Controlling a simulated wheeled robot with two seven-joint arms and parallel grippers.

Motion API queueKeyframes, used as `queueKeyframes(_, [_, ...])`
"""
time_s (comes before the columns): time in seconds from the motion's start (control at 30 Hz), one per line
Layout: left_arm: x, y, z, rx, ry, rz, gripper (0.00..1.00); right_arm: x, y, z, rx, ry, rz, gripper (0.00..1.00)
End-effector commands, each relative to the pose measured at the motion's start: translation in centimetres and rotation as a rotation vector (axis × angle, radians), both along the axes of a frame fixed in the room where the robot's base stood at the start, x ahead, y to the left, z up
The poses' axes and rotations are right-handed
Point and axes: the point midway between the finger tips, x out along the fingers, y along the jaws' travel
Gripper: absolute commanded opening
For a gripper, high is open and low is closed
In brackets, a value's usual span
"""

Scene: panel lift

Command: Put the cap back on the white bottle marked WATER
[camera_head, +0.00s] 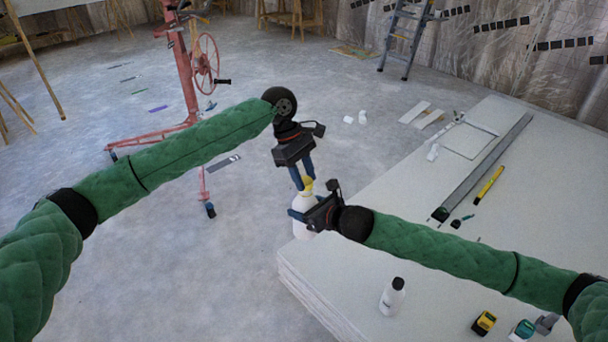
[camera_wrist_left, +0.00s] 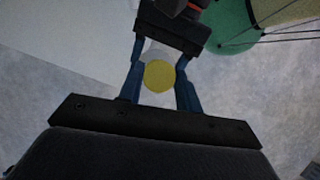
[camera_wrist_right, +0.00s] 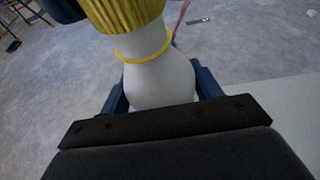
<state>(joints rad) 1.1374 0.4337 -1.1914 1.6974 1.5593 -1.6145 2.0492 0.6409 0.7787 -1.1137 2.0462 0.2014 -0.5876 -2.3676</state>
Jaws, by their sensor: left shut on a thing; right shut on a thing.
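A white bottle (camera_head: 304,218) with a yellow neck ring is held by my right gripper (camera_head: 301,213), which is shut around its body, beside the panel stack's left edge. The bottle also shows in the right wrist view (camera_wrist_right: 160,80); no WATER mark is readable. A yellow cap (camera_head: 307,183) is in my left gripper (camera_head: 303,184), shut on it from above. The cap shows between the blue fingers in the left wrist view (camera_wrist_left: 159,76). In the right wrist view the ribbed cap (camera_wrist_right: 128,14) is at the bottle's mouth, above the ring. I cannot tell whether it is seated.
The stack of pale panels (camera_head: 350,240) fills the right side. On it are a white bottle with a black cap (camera_head: 393,297), a yellow tape measure (camera_head: 484,323), a long metal straightedge (camera_head: 485,165) and a yellow tool (camera_head: 489,186). A red panel lift (camera_head: 185,75) stands at the back left.

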Motion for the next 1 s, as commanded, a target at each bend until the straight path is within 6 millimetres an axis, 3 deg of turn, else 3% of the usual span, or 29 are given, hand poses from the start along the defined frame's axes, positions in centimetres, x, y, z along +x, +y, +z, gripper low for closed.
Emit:
queueKeyframes(0.93, [0.0,0.0,-1.1,0.000,0.000,-0.001,0.14,0.0,0.0,0.1,0.001,-0.001,0.000,0.07])
queueKeyframes(0.97, [0.0,0.0,-1.1,0.000,0.000,-0.001,0.14,0.0,0.0,0.1,0.001,-0.002,0.000,0.00])
queueKeyframes(1.0, [0.0,0.0,-1.1,0.000,0.000,-0.003,0.14,0.0,0.0,0.1,0.001,-0.002,0.000,0.00])
